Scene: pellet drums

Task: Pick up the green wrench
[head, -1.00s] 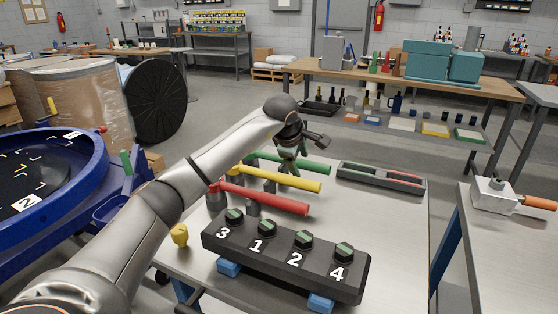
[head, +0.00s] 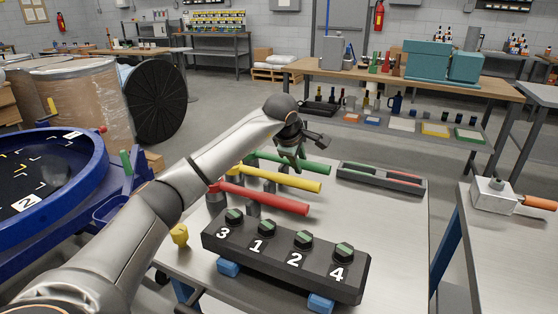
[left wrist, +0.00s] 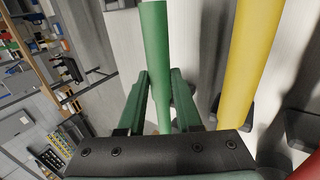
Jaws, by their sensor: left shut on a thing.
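The green wrench (head: 312,167) lies at the back of a row of three coloured handles on the metal table. My left gripper (head: 291,160) is over its handle, with the fingers pointing down. In the left wrist view the green handle (left wrist: 154,40) runs between the two green fingers of my left gripper (left wrist: 161,85), which is shut on it. The wrench still lies level beside the others, and I see no clear lift. Its far end is partly hidden behind my arm and gripper. My right gripper is not in view.
A yellow-handled tool (head: 290,180) and a red-handled tool (head: 265,198) lie close in front. A black block with numbered knobs (head: 285,262) stands at the table's front. A dark tray (head: 382,180) lies to the right. A blue round drum (head: 95,172) is at the left.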

